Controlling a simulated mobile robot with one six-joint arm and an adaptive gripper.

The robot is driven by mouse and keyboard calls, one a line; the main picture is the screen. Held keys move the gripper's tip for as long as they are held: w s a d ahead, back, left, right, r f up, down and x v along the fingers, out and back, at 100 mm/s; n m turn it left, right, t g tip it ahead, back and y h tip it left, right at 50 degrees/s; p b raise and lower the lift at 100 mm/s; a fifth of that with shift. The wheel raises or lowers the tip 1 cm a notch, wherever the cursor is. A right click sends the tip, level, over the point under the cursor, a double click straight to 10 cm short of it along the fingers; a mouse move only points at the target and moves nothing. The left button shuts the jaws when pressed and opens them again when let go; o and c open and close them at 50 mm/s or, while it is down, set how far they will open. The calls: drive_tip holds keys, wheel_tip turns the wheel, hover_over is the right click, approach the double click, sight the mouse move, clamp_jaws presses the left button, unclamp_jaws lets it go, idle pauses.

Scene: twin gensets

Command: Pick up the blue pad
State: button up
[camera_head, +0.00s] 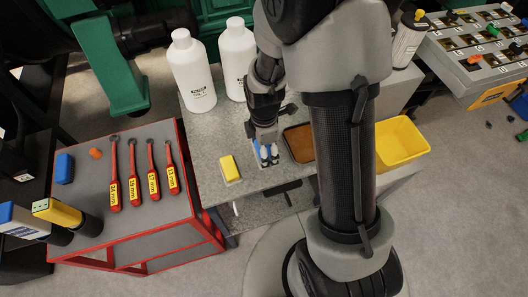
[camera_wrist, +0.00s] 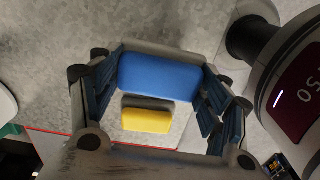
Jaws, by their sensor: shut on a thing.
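The blue pad (camera_wrist: 160,77) is a rounded block with a grey edge, between the fingers of my gripper (camera_wrist: 157,90) in the wrist view. The fingers press on its left and right ends. In the head view my gripper (camera_head: 268,157) is over the grey speckled table (camera_head: 215,130), and the fingers mostly cover the blue pad (camera_head: 257,146). I cannot tell whether the pad touches the table. A yellow pad (camera_head: 230,168) lies just left of the gripper, and it also shows in the wrist view (camera_wrist: 146,119), apart from the blue one.
Two white bottles (camera_head: 194,75) (camera_head: 237,58) stand behind the gripper. A brown tray (camera_head: 299,142) lies close on its right, with a yellow bin (camera_head: 401,143) beyond. A red-edged cart (camera_head: 150,220) on the left holds several red wrenches and another blue block (camera_head: 64,168).

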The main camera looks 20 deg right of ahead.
wheel_tip(320, 180, up, 15)
drive_tip(key=p, duration=0.4)
